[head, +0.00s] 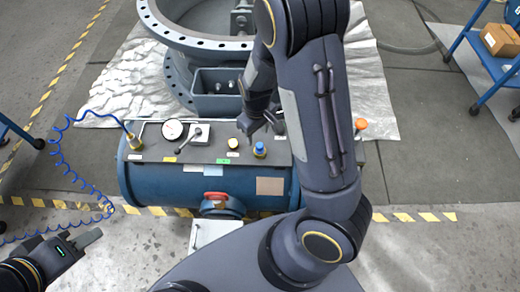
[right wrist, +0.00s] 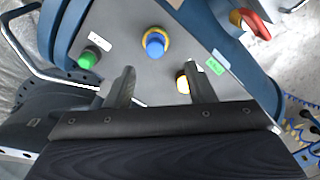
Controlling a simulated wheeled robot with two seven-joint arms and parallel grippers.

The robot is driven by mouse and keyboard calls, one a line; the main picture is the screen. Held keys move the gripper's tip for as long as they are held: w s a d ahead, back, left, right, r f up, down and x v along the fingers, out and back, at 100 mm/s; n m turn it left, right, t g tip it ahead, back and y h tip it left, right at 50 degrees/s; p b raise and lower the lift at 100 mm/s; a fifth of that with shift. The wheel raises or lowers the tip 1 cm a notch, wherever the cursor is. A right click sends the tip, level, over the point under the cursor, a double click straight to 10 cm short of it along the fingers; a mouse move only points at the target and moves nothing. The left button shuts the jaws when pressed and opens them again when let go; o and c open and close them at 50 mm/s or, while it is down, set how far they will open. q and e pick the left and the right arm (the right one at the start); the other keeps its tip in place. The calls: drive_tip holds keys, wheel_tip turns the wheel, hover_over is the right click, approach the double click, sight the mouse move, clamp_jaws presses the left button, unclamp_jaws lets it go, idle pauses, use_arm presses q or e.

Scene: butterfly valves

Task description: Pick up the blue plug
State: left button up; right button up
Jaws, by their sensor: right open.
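The blue plug (head: 260,148) sits upright in a brass-coloured collar on the grey top panel of the blue tank (head: 150,182). In the right wrist view the blue plug (right wrist: 155,43) stands ahead of the fingertips, roughly centred between them. My right gripper (head: 264,132) is open and empty, above the panel close to the plug. Its two fingers also show apart in the right wrist view (right wrist: 157,76). My left gripper (head: 88,238) is low at the left, away from the tank; its jaw opening is unclear.
A yellow-ringed plug (head: 233,143) with a pale top, a gauge (head: 172,130) and a lever valve (head: 197,132) share the panel. A green plug (right wrist: 88,58) stands near the blue one. A red handle (head: 215,196) is on the tank's front. A large flanged valve (head: 200,42) stands behind.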

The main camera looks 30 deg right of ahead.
sight(259, 145)
drive_tip(key=f, duration=0.4)
drive_tip(key=f+b, duration=0.1)
drive_tip(key=f, duration=0.1)
drive_tip(key=shift+d+f, duration=0.3)
drive_tip(key=shift+d, duration=0.1)
drive_tip(key=c, duration=1)
drive_tip(key=shift+r, duration=0.15)
drive_tip(key=shift+c, duration=0.2)
